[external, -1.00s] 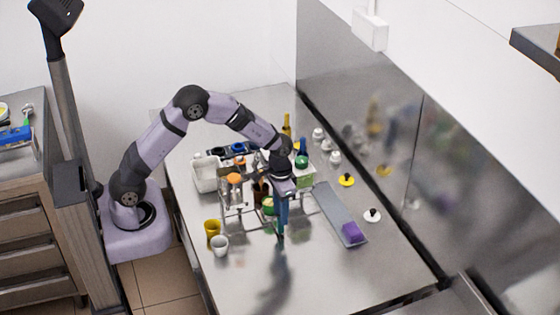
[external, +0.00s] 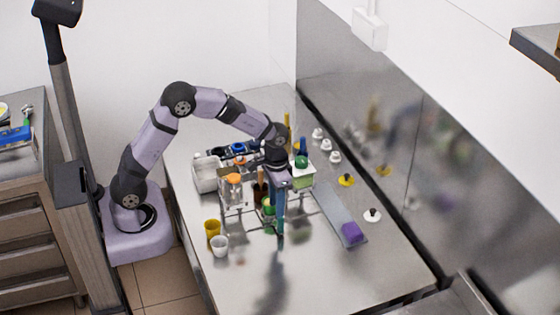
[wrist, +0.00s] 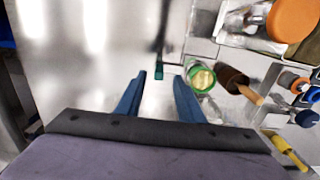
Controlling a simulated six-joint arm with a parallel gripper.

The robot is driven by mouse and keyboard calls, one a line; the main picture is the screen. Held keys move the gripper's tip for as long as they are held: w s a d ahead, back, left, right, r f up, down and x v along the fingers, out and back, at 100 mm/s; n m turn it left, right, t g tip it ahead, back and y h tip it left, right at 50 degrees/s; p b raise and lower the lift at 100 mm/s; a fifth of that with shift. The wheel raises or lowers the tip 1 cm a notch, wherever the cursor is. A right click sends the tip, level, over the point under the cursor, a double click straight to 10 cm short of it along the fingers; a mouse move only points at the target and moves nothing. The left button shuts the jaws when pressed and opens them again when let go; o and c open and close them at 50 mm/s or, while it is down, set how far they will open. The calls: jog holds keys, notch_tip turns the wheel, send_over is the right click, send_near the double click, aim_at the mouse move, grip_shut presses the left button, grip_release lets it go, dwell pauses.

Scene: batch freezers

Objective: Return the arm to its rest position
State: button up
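My gripper (external: 279,222) hangs down over the steel table (external: 330,285), beside a wire rack that holds several bottles and jars. In the wrist view its two blue fingers (wrist: 163,90) stand apart with bare steel between them and nothing held. My arm is bent in an arch from its base at the left to the rack. Part of the rack is hidden behind the gripper in the external view.
A yellow cup (external: 212,229) and a white cup (external: 220,246) stand left of the gripper. A white bin (external: 206,176) stands behind. The front of the table is clear.

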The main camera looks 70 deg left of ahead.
jog(key=s+r, duration=0.2)
jog(key=s, duration=1.8)
jog(key=shift+s+a, duration=0.25)
jog(key=shift+s, duration=0.15)
